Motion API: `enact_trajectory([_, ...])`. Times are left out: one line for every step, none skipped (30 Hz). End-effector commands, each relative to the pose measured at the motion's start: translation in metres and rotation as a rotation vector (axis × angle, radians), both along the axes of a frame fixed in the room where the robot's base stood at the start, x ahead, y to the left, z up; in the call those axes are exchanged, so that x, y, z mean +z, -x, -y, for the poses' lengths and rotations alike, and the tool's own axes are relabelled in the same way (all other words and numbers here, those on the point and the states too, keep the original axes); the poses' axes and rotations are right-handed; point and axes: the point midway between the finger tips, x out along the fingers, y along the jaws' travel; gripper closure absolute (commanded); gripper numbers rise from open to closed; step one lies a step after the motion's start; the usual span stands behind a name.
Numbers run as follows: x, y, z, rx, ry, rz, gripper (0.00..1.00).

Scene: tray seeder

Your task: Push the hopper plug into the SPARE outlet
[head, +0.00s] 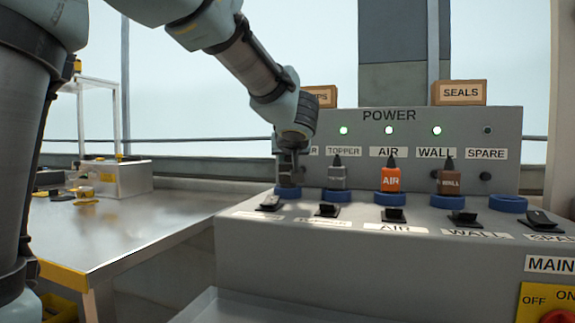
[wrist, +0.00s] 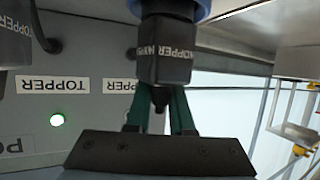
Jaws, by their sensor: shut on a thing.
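My gripper (head: 289,165) points down at the left outlet of the power box. In the wrist view its green fingers (wrist: 158,112) are shut on the dark hopper plug (wrist: 166,48), which is marked HOPPER. The plug's far end meets a blue outlet ring (wrist: 200,8); how deep it sits is hidden. In the head view the gripper mostly covers the plug, above the left blue ring (head: 288,192). The SPARE outlet (head: 508,204) is an empty blue ring at the far right, below the SPARE label (head: 486,154). Its lamp (head: 487,130) is dark.
Between them stand the grey topper plug (head: 338,176), orange air plug (head: 391,179) and brown wall plug (head: 450,183), upright in their rings. Black switches line the front, including the SPARE switch (head: 542,217). A SEALS box (head: 459,93) sits on top. A metal table (head: 150,220) is at left.

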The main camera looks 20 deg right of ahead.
Motion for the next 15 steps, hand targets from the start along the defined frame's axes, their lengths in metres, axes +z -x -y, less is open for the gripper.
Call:
enact_trajectory([0.016, 0.000, 0.000, 0.001, 0.004, 0.004, 1.00])
enact_trajectory([0.022, 0.000, 0.000, 0.001, 0.004, 0.004, 1.00])
enact_trajectory([0.031, 0.000, 0.000, 0.001, 0.006, 0.003, 1.00])
enact_trajectory([0.037, 0.000, 0.000, 0.001, 0.006, 0.004, 1.00])
enact_trajectory([0.044, -0.001, 0.000, 0.000, 0.005, 0.005, 1.00])
enact_trajectory([0.051, -0.001, 0.000, 0.001, 0.006, 0.004, 1.00])
enact_trajectory([0.057, 0.000, 0.000, 0.001, 0.006, 0.004, 1.00])
enact_trajectory([0.062, -0.001, 0.000, 0.000, 0.004, 0.005, 1.00])
enact_trajectory([0.069, -0.001, 0.000, 0.002, 0.005, 0.003, 1.00])
enact_trajectory([0.073, -0.001, 0.000, 0.001, 0.004, 0.004, 1.00])
enact_trajectory([0.077, -0.001, 0.000, 0.000, 0.004, 0.005, 1.00])
enact_trajectory([0.083, -0.001, 0.000, 0.000, 0.005, 0.005, 1.00])
enact_trajectory([0.086, -0.001, 0.000, 0.001, 0.006, 0.004, 1.00])
enact_trajectory([0.089, -0.001, 0.000, 0.001, 0.004, 0.004, 1.00])
enact_trajectory([0.093, -0.001, 0.000, 0.001, 0.003, 0.004, 1.00])
